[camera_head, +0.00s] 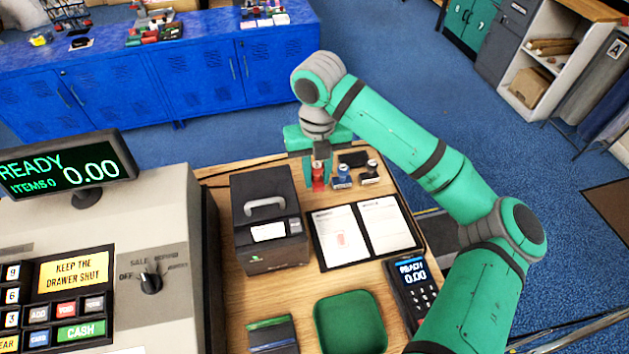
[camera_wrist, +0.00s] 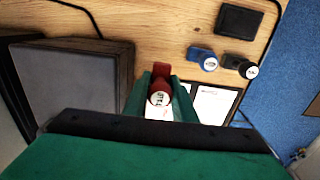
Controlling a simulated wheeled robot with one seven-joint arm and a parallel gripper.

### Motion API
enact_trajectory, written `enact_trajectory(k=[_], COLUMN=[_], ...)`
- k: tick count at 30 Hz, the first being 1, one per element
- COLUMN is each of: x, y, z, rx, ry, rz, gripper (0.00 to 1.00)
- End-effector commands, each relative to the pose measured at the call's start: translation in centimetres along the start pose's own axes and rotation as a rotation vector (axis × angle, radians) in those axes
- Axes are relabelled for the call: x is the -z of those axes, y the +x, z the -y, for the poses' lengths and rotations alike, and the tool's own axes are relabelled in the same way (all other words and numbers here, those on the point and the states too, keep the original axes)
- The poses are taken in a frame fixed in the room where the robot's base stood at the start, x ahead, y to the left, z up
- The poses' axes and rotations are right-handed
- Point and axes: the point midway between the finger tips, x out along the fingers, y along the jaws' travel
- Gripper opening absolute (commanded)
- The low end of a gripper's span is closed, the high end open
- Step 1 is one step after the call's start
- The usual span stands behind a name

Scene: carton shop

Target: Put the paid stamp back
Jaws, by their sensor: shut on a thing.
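A red stamp (camera_head: 319,178), which I take for the paid stamp, is between the fingers of my gripper (camera_head: 317,170). In the wrist view my gripper (camera_wrist: 160,98) is closed around the red stamp (camera_wrist: 159,84); the lettering on its round white top is too small to read. I cannot tell whether its base touches the counter. A blue stamp (camera_head: 342,176) and a black stamp (camera_head: 369,172) stand to its right. They also show in the wrist view as the blue stamp (camera_wrist: 203,59) and the black stamp (camera_wrist: 240,66).
A dark pad (camera_wrist: 240,21) lies behind the stamps. A black printer (camera_head: 266,220) stands left, a clipboard with two sheets (camera_head: 385,228), one with a red mark, lies in front. A green tray (camera_head: 348,322), card terminal (camera_head: 412,285) and cash register (camera_head: 110,240) are nearer.

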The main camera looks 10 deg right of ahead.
Motion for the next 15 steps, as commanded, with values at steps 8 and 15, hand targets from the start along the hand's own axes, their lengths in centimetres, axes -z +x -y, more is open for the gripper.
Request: enact_trajectory(k=[8,15], x=[-2.3,-3.2], y=[2.7,4.4], z=[0.0,0.2], rx=[-0.001,0.0], ry=[-0.003,-0.003], rz=[0.0,-0.001], gripper=[0.1,0.1])
